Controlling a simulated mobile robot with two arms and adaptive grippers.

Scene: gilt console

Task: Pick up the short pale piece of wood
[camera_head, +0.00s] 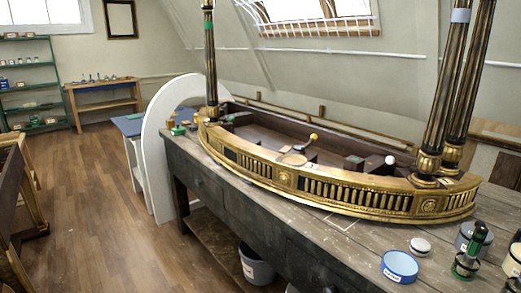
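I cannot clearly make out a separate short pale piece of wood. A small pale strip (342,219) lies on the grey workbench (385,232), just in front of the gilt console's curved front; it is too small to tell what it is. A flat pale tan round piece (292,159) sits on the console, beside a brass-coloured handled thing (306,143). Neither of my grippers shows in the head view.
The gilt console (283,180) fills much of the bench, with dark gilt columns (446,95) at right. A blue-rimmed bowl (400,267), a white-topped round container (420,246) and a green-and-black thing (468,252) stand front right. Open wooden floor (95,210) lies left.

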